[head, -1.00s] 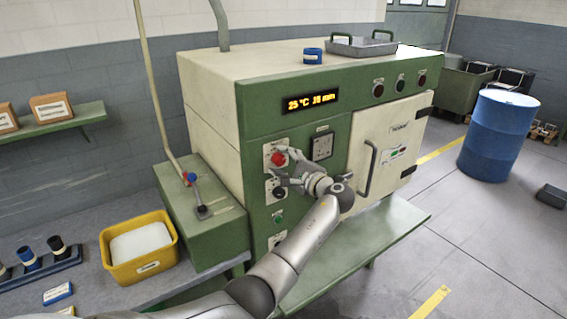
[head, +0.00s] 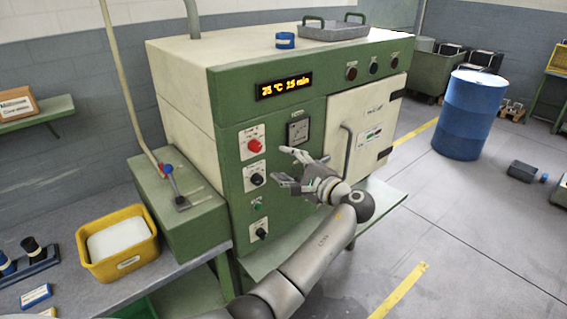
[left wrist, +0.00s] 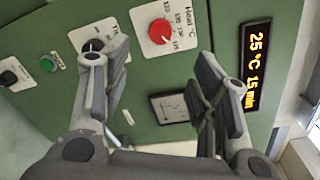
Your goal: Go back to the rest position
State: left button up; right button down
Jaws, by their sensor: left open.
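My left gripper (head: 287,168) is open and empty in front of the green machine's control panel, apart from the knobs. In the left wrist view its two fingers (left wrist: 160,85) stand wide apart. The red knob (head: 255,146) sits on the panel to the upper left of the gripper; it also shows in the left wrist view (left wrist: 159,32). A black knob (head: 257,179) is below it, partly behind a finger in the left wrist view. The display (head: 284,86) reads about 25 °C 15 min. My right gripper is not in view.
The machine's white door (head: 366,135) with its handle is shut. A green ledge (head: 385,197) juts out below it. A yellow bin (head: 119,243) and a lever box (head: 180,205) stand at the left. A blue barrel (head: 470,114) stands at the right; the floor between is clear.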

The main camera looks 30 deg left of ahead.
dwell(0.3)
pick_arm(q)
notch_tip(320, 180, down, 27)
jog(key=s+d+m+t+h+b, duration=0.1)
jog(key=s+m+h+b, duration=0.15)
jog(key=h, duration=0.25)
jog(key=s+d+f+g+h+b, duration=0.1)
jog(key=s+d+f+h, duration=0.3)
jog(key=f, duration=0.7)
jog(key=s+a+f+g+h+b, duration=0.1)
jog(key=s+f, duration=0.6)
jog(key=f, duration=0.4)
jog(key=s+d+f+n+g+h+b, duration=0.2)
jog(key=s+f+n+h, duration=0.1)
jog(key=s+f, duration=1)
jog(key=s+d+f+n+g+h+b, duration=0.1)
jog(key=s+d+f+n+h+b, duration=0.15)
jog(key=s+f, duration=1.1)
jog(key=s+n+g, duration=0.1)
jog(key=s+n, duration=0.3)
jog(key=s, duration=1.3)
jog(key=shift+s+a+h, duration=0.15)
jog(key=shift+s+h, duration=0.05)
jog(key=shift+h, duration=0.15)
jog(key=shift+r, duration=0.1)
